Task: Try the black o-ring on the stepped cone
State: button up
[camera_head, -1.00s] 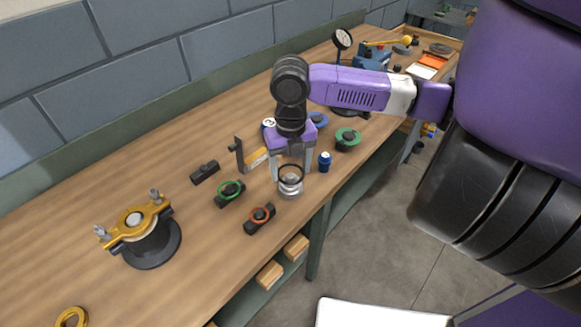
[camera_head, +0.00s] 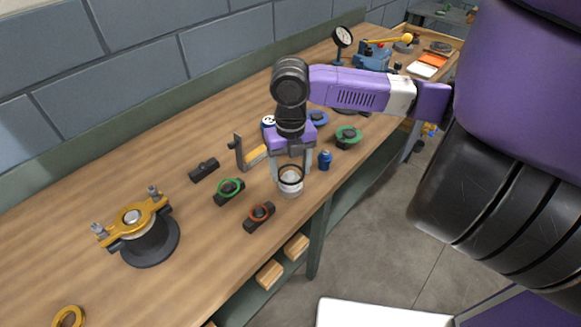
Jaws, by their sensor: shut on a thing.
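My gripper (camera_head: 291,172) points down over the workbench, with its fingers shut on the black o-ring (camera_head: 291,183). The stepped cone (camera_head: 290,188) is a pale silver piece standing on the bench directly below my gripper. The black o-ring appears around the upper part of the cone or just above it; I cannot tell whether it touches a step. The fingers hide part of the ring and the cone's top.
A green ring (camera_head: 229,187) and an orange ring (camera_head: 259,212) sit on black holders to the left. A yellow-clamped casing (camera_head: 140,232) is at the left. The bench's front edge is near the cone.

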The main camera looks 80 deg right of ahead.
aim_at(290, 173)
jog(key=shift+f+b, duration=1.3)
jog(key=shift+f, duration=0.35)
jog(key=o, duration=1.8)
jog(key=shift+r, duration=0.1)
jog(key=shift+r+p, duration=3.4)
jog(key=shift+r, duration=1.05)
